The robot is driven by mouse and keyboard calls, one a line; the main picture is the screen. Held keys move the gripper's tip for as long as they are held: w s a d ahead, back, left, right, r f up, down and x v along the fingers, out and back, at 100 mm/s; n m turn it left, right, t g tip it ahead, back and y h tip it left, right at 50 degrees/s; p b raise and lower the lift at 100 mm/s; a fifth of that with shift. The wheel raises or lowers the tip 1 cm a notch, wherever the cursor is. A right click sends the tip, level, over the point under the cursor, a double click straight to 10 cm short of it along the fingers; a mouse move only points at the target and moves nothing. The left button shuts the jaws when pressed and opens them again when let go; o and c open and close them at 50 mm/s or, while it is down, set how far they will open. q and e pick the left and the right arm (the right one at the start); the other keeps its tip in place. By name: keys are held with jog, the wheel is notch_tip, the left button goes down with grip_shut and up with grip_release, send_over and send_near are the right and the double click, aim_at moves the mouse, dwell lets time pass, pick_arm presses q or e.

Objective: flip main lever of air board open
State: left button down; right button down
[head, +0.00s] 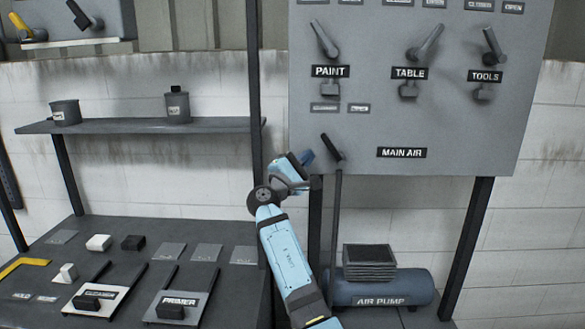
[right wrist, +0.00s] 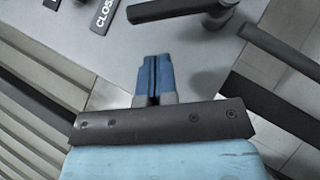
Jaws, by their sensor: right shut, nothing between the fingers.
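A label starting CLOS (right wrist: 103,16) shows left of the handle. My left gripper is not in view.
Levers for PAINT (head: 324,40), TABLE (head: 426,43) and TOOLS (head: 494,46) are higher on the board. A dark pipe (head: 337,215) runs down from the main lever towards the air pump (head: 380,290). A shelf (head: 130,126) and a dark post (head: 254,90) stand left.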

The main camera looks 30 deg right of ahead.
aim_at(333, 150)
jog(key=shift+s+d+r+p, duration=0.3)
jog(key=shift+s+d+r, duration=0.6)
jog(key=shift+d, duration=0.2)
jog(key=shift+d+r+m, duration=0.1)
jog(key=shift+m, duration=0.2)
